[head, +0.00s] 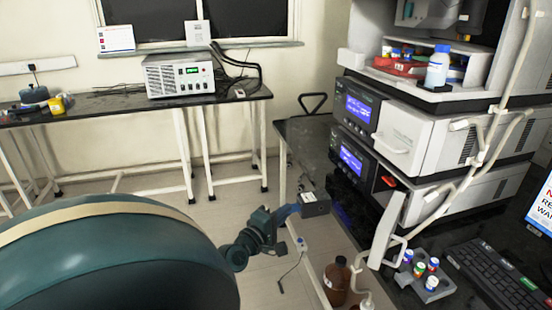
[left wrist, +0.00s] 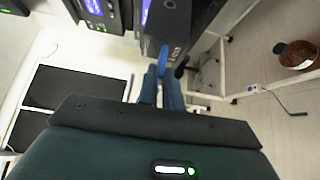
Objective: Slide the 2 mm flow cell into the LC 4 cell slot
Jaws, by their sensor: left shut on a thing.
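My left gripper (head: 292,210) is shut on a small dark grey box, which I take to be the flow cell (head: 316,205). The cell has a pale label on its top and sticks out ahead of the blue fingers. In the left wrist view the fingers (left wrist: 160,88) reach the near end of the cell (left wrist: 166,26), beside a blue part. The cell is in the air, left of the instrument stack (head: 408,140) and apart from it in the head view. Two stack modules show lit blue screens. I cannot tell which opening is the LC 4 slot. My right gripper is not in view.
A brown bottle (head: 337,281) stands low, below the cell. A grey vial rack (head: 425,278) and a keyboard (head: 500,278) lie on the dark bench at right. Pale tubes hang in front of the stack. A bench with a white instrument (head: 180,75) stands behind.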

